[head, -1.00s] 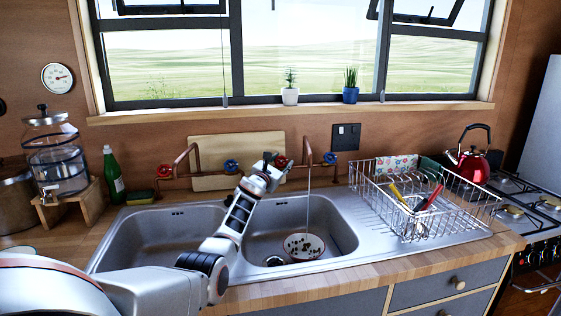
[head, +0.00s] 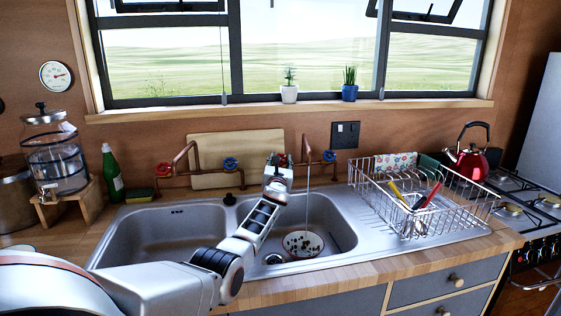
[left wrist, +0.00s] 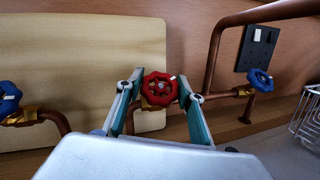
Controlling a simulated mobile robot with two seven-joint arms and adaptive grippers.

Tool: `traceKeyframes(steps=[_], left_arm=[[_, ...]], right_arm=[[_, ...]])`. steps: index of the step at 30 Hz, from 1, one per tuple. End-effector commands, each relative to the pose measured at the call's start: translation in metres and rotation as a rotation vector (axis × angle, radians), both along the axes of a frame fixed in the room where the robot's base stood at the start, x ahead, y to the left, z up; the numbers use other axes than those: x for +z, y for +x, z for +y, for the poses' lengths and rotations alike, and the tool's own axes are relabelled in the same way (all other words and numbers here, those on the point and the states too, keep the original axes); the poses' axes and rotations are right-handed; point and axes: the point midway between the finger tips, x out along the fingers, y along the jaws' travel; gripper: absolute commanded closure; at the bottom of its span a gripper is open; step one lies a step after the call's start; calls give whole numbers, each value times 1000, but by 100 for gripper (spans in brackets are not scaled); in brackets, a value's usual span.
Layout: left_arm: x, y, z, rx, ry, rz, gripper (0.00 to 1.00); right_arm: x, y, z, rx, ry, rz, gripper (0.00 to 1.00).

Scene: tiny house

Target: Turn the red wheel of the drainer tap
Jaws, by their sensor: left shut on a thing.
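The red wheel (left wrist: 160,89) of the drainer tap sits in the middle of the left wrist view, on a brass valve of the copper pipe. My left gripper (head: 279,160) reaches over the sink to this wheel. In the left wrist view, its two fingers (left wrist: 159,84) stand on either side of the wheel, shut on it. In the head view the gripper mostly hides the wheel. The tap's copper spout (head: 307,157) rises to the right, and a thin stream falls from it. The tap's blue wheel (head: 329,156) is to the right. My right gripper is not in view.
Another tap with a red wheel (head: 164,169) and blue wheel (head: 231,164) stands left. A wooden board (head: 218,146) leans behind. A speckled bowl (head: 303,244) sits in the right basin under the stream. A wire dish rack (head: 470,204) stands right.

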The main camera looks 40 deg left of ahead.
Motion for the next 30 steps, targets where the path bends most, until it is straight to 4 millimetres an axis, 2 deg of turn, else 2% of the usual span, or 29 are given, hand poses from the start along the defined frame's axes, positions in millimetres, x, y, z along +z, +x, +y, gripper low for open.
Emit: traceKeyframes(steps=[1,2,3,4,17,30], left_arm=[[-3,0,-1,0,1,4,84],[-3,0,0,0,1,4,58],[-3,0,-1,-1,0,5,47],[-3,0,-1,-1,0,5,45],[0,0,-1,0,-1,4,45],[35,1,-1,-2,-7,2,45]], right_arm=[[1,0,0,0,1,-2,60],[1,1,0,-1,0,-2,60],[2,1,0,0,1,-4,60],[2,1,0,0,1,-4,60],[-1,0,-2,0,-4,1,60],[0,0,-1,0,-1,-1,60]])
